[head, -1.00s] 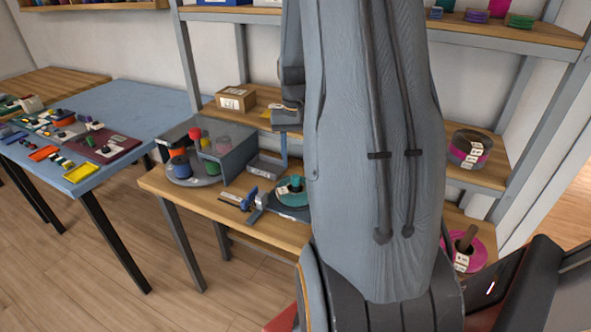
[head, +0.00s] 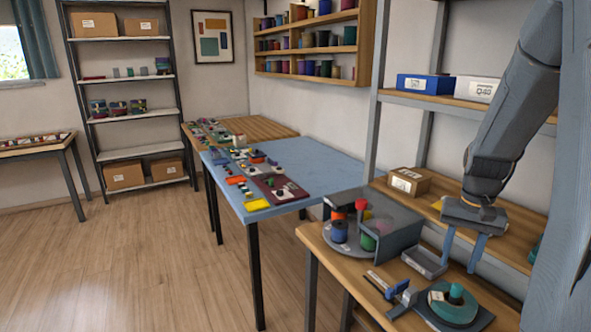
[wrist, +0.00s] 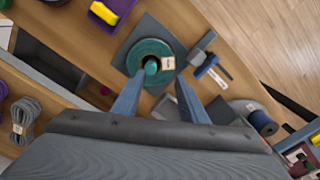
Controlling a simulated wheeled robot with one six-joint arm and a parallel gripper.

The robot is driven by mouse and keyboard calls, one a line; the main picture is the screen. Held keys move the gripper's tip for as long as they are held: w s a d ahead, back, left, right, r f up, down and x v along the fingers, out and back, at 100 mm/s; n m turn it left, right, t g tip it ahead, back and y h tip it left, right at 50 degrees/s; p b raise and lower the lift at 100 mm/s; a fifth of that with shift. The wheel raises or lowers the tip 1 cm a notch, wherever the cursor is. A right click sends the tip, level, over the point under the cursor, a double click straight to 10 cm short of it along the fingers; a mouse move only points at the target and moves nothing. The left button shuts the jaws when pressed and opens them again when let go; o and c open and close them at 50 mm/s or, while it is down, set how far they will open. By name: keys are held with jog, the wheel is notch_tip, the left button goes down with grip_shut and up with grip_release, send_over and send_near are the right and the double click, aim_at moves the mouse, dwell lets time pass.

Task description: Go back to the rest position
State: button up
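My gripper (head: 460,262) hangs over the wooden bench (head: 325,250) at the right of the head view, fingers pointing down. Its two blue fingers are spread apart with nothing between them. In the wrist view my gripper (wrist: 158,84) also shows open and empty. A teal cord spool (head: 440,306) with a white label lies on a dark plate on the bench, below and in front of the gripper. It also shows in the wrist view (wrist: 135,53), just beyond the fingertips and apart from them.
A grey-topped stand (head: 378,207) with several spools beneath it and a small grey tray (head: 424,262) are near the gripper. A blue-handled tool (head: 393,291) lies on the bench. A cardboard box (head: 409,181) sits on the shelf behind. A blue table (head: 330,165) stands further left; the floor there is clear.

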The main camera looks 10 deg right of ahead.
jog(key=s+a+n, duration=0.3)
jog(key=s+a, duration=0.1)
jog(key=a, duration=0.9)
jog(key=s+a+n+t, duration=0.1)
jog(key=s+a+n, duration=0.3)
jog(key=a, duration=0.9)
jog(key=shift+s+a, duration=0.2)
jog(key=shift+s, duration=0.55)
jog(key=shift+f, duration=0.1)
jog(key=n+g+b, duration=0.1)
jog(key=n+b, duration=0.3)
jog(key=n, duration=0.6)
send_over(458, 286)
jog(key=shift+a+f, duration=0.1)
jog(key=shift+f, duration=0.15)
jog(key=shift+d+f, duration=0.15)
jog(key=shift+d, duration=0.05)
jog(key=shift+f+p, duration=0.7)
jog(key=shift+f, duration=3.05)
jog(key=shift+a, duration=0.1)
